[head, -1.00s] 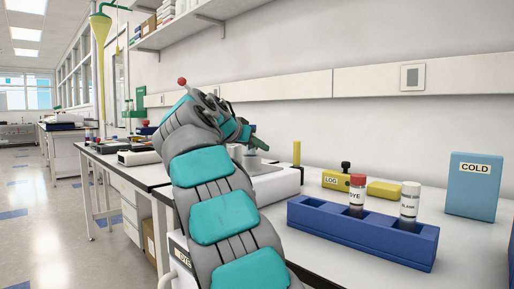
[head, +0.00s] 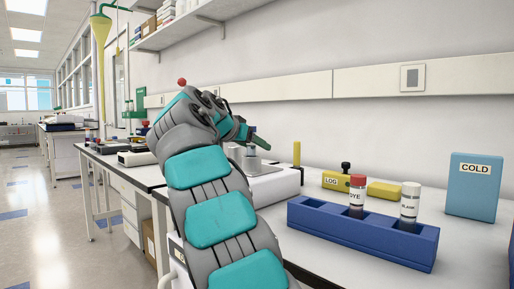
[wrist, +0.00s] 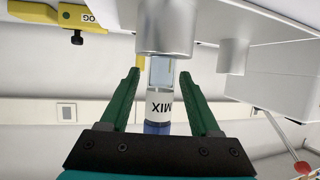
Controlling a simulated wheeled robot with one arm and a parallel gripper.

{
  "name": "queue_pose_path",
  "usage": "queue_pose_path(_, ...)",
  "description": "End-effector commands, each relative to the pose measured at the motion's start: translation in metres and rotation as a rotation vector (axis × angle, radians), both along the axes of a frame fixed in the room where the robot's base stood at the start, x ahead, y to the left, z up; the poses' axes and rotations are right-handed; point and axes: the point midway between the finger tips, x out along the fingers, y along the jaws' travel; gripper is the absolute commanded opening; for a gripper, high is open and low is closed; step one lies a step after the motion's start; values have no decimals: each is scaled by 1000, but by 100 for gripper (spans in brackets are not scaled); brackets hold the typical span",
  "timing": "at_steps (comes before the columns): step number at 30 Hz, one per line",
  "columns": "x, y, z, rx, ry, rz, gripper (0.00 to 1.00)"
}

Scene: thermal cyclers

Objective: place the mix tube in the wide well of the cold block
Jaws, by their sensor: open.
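The mix tube (wrist: 159,100) is clear with a white MIX label and a blue cap. In the wrist view, which looks upside down, its far end is inside a wide grey cylinder (wrist: 163,28), and it looks in line with it. A narrower grey cylinder (wrist: 233,58) stands beside it. My gripper (wrist: 159,72) is open, with a green finger on each side of the tube and gaps showing. In the head view, my gripper (head: 256,141) is over the white unit (head: 272,187) carrying the grey cylinders (head: 253,165); my arm hides part of it.
A blue rack (head: 360,236) at right holds a red-capped DYE tube (head: 356,197) and a white-capped BLANK tube (head: 409,207). Behind are a yellow LOG block (head: 336,181), another yellow block (head: 385,190) and a blue COLD panel (head: 474,187). A thin yellow post (head: 296,153) stands near the unit.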

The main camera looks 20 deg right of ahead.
Motion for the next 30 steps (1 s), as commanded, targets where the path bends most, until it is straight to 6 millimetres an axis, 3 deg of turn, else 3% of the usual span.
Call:
queue_pose_path(9, -35, 50, 26, -1, -2, 1, 63)
queue_pose_path(15, -51, 72, 38, 0, -2, 1, 63)
queue_pose_path(30, -57, 81, 41, 0, 0, 0, 63)
